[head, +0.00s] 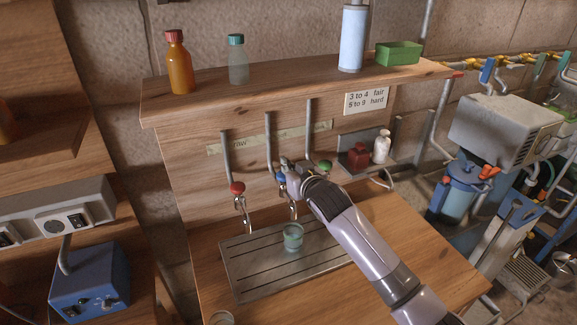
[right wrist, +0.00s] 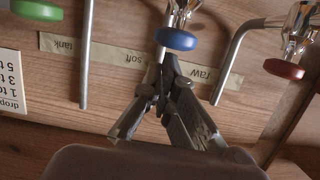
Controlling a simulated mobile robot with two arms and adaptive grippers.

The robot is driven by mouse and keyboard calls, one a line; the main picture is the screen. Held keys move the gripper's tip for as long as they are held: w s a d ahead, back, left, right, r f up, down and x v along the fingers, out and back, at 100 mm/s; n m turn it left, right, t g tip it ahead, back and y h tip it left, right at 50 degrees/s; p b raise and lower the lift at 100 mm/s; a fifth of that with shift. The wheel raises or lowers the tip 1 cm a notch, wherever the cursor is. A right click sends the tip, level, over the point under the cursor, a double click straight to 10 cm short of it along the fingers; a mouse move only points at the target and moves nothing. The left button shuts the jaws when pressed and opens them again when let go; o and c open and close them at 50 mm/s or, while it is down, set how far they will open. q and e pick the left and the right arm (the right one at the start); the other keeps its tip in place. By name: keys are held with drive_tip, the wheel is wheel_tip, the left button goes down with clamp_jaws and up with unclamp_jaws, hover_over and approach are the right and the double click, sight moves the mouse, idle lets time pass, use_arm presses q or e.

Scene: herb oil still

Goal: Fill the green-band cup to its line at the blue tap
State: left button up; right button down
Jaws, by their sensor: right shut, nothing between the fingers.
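The green-band cup (head: 293,240) stands upright on the slatted drip tray (head: 252,286). It appears to be beneath the blue tap's spout; its liquid level and line are too small to read. The blue tap's knob (head: 281,179) is partly covered by my right gripper in the head view. It shows clearly in the right wrist view (right wrist: 176,39). My right gripper (head: 285,168) is shut and empty, its fingertips (right wrist: 165,64) close against the blue knob's edge; I cannot tell whether they touch. My left gripper is not in view.
A red tap (head: 237,188) is left of the blue one, a green tap (head: 325,165) right. A shelf (head: 270,83) with bottles and a green box (head: 398,53) overhangs them. The wooden counter (head: 420,245) is clear at right.

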wheel_tip(320, 180, down, 2)
drive_tip(key=shift+f+b, duration=0.25)
drive_tip(key=shift+b, duration=0.4)
drive_tip(key=shift+s, duration=0.1)
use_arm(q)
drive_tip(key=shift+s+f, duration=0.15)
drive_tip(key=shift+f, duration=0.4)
use_arm(e)
drive_tip(key=shift+f, duration=0.1)
drive_tip(key=r+p, duration=0.4)
drive_tip(key=r, duration=0.1)
drive_tip(key=shift+w, duration=0.2)
use_arm(q)
drive_tip(key=b, duration=0.3)
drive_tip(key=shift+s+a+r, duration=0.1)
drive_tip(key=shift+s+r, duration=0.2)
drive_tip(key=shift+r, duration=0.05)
use_arm(e)
drive_tip(key=v, duration=1)
drive_tip(key=shift+s, duration=0.2)
